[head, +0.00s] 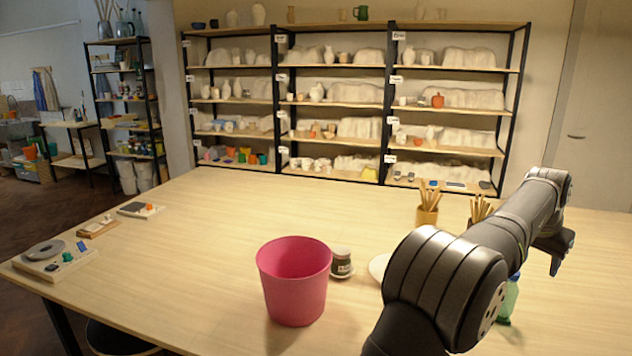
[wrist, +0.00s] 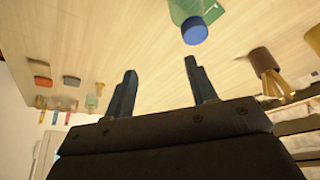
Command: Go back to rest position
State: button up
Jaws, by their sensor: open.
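My gripper (head: 557,258) is at the right in the head view, held above the table at the end of my raised arm. In the wrist view my gripper (wrist: 160,68) has its two dark fingers apart, with nothing between them. A green bottle (head: 508,300) stands on the table, partly hidden behind my arm. In the wrist view the green bottle (wrist: 188,9) with its blue cap (wrist: 194,30) lies beyond the fingertips, apart from them.
A pink bucket (head: 293,285) stands on the table (head: 190,260) beside a dark jar (head: 341,258) on a saucer. A white plate (head: 377,267) is partly hidden by my arm. Pots of wooden sticks (head: 428,205) stand behind. The table's left middle is clear.

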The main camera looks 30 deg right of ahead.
jog(key=s+a+r, duration=0.2)
jog(key=s+r, duration=0.2)
jog(key=s, duration=0.2)
jog(key=w+a+f+m, duration=0.1)
jog(key=w+a, duration=0.6)
jog(key=w, duration=0.2)
jog(key=w+a+f, duration=0.2)
jog(key=w+a, duration=0.5)
jog(key=w, duration=0.3)
jog(key=w+a+f, duration=0.2)
jog(key=w+a, duration=0.2)
jog(key=a, duration=0.4)
jog(key=w+a+f+m+g, duration=0.1)
jog(key=w+a+f, duration=0.1)
jog(key=w+a, duration=0.3)
jog(key=a, duration=0.3)
jog(key=shift+w+a+f+m, duration=0.2)
jog(key=shift+a+f+m, duration=0.05)
jog(key=shift+a+m, duration=0.1)
jog(key=shift+r, duration=0.1)
jog(key=s+d+r, duration=0.2)
jog(key=s+d, duration=0.2)
jog(key=d, duration=0.4)
jog(key=s+d+r+n, duration=0.1)
jog(key=s+d+r, duration=0.1)
jog(key=s+d, duration=0.3)
jog(key=d, duration=0.3)
jog(key=shift+d+r, duration=0.2)
jog(key=shift+r, duration=0.15)
